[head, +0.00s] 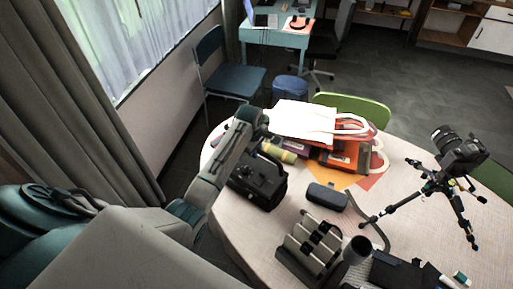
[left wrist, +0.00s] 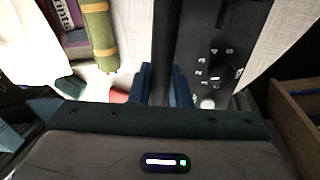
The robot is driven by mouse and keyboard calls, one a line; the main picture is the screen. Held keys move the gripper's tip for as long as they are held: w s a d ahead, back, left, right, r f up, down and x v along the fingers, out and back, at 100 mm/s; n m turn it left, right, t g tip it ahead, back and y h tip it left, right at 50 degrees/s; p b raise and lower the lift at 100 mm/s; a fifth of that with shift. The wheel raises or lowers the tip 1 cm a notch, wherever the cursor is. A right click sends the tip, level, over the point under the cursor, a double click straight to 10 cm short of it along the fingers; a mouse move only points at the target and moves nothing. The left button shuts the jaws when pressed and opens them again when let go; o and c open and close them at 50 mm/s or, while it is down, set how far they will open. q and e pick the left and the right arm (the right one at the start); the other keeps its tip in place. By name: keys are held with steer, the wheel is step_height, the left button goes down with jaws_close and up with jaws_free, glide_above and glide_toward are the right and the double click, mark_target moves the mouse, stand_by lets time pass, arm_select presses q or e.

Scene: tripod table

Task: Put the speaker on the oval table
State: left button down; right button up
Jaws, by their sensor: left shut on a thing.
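The speaker (head: 257,188) is a black box with a top handle, at the left edge of the oval table (head: 236,228) in the head view. In the left wrist view, its panel (left wrist: 212,75) shows a numbered dial. My left gripper (left wrist: 163,85) has its blue fingers on either side of the black handle bar (left wrist: 176,35) and is shut on it. The speaker appears upright; whether its base touches the table cannot be told, as the underside is hidden. My right gripper is not in view.
A dark case (head: 327,196), a grey slotted object (head: 311,247) and a camera tripod (head: 437,185) stand to the right. Bare tabletop shows at the front left.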

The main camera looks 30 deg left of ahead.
mark_target(254, 164)
arm_select(q)
steer(key=c, duration=1.3)
jaws_free()
steer(key=shift+f, duration=0.1)
steer(key=shift+c, duration=0.2)
steer(key=shift+s, duration=0.1)
steer(key=shift+r+b, duration=0.35)
steer(key=shift+r, duration=0.3)
step_height(254, 164, up, 11)
steer(key=s+b, duration=0.2)
steer(key=b, duration=0.1)
steer(key=shift+b, duration=0.4)
steer(key=shift+a+f, duration=0.1)
